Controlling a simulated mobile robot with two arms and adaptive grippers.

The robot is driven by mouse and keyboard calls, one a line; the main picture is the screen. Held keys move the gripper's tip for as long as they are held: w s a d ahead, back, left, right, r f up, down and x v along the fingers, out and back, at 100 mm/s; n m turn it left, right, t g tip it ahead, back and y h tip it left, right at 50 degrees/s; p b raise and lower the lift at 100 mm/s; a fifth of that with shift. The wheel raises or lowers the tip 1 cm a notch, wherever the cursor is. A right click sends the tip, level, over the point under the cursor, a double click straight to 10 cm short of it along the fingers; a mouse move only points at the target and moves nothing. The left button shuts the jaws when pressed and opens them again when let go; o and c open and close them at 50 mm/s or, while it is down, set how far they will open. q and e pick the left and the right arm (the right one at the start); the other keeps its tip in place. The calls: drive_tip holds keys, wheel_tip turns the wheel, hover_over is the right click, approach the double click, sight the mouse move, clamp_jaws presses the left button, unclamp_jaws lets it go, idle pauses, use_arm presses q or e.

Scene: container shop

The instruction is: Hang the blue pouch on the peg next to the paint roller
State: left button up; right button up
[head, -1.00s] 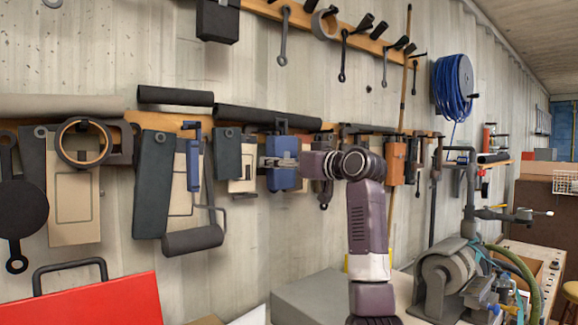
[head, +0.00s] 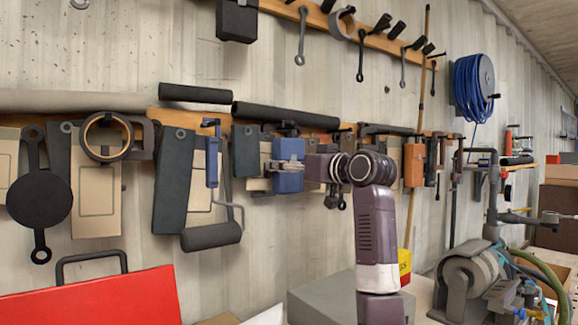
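The blue pouch (head: 290,180) is in front of the pegboard rail, right of the middle group of hung tools. My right gripper (head: 284,165) reaches it from the right and its grey fingers are closed across the pouch's front. The paint roller (head: 211,237) hangs to the left, with a blue handle and a dark grey roller at the bottom. A dark grey pouch (head: 244,150) hangs between the roller and the blue pouch. The peg beside the roller is hard to pick out among the hung things. My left gripper is not in view.
Dark and beige flat pieces (head: 175,180) hang left of the roller. An orange pouch (head: 414,165) hangs right of my wrist. Below are a red case (head: 95,300), a grey box (head: 325,297) and a bench machine (head: 470,275). Bare wall lies under the blue pouch.

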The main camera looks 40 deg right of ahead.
drive_tip(key=shift+r, duration=0.1)
drive_tip(key=o, duration=1.3)
drive_tip(key=s, duration=0.4)
drive_tip(key=s+a, duration=0.1)
drive_tip(key=s, duration=0.7)
drive_tip(key=shift+a, duration=0.2)
